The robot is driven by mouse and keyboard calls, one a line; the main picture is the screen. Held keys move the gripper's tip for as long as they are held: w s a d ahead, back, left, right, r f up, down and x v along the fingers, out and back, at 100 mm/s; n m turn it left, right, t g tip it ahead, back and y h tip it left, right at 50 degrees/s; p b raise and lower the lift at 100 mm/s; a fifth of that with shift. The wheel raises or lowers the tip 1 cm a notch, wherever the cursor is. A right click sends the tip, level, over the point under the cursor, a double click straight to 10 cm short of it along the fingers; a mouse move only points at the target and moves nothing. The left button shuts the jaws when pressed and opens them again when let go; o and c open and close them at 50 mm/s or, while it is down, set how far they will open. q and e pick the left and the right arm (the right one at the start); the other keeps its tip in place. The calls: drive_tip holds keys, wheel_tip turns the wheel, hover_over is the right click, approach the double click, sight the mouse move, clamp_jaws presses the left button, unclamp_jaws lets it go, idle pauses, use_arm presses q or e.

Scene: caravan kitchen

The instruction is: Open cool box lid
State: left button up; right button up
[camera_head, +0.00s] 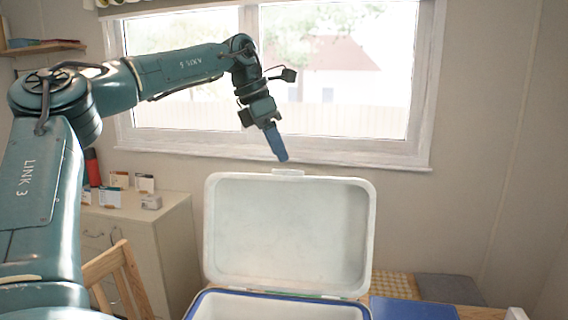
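The cool box lid (288,232) stands raised and upright behind the box, its pale inner side facing me. The cool box (285,305) shows at the bottom of the view, with a blue rim and a light inside; its lower part is out of view. My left gripper (282,157) hangs just above the lid's top edge, near the small latch tab (288,173), pointing down. It appears apart from the lid, and its fingers are seen edge-on, so I cannot tell if they are open. My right gripper is not in view.
A window (340,70) with a sill is behind my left arm. A cabinet (145,240) with small boxes and a red bottle (93,167) stands left. A wooden chair (118,280) is in front of it. A blue item (412,309) lies right of the box.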

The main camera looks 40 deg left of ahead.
sight(284, 171)
use_arm(q)
drive_tip(key=shift+x, duration=2.1)
clamp_jaws()
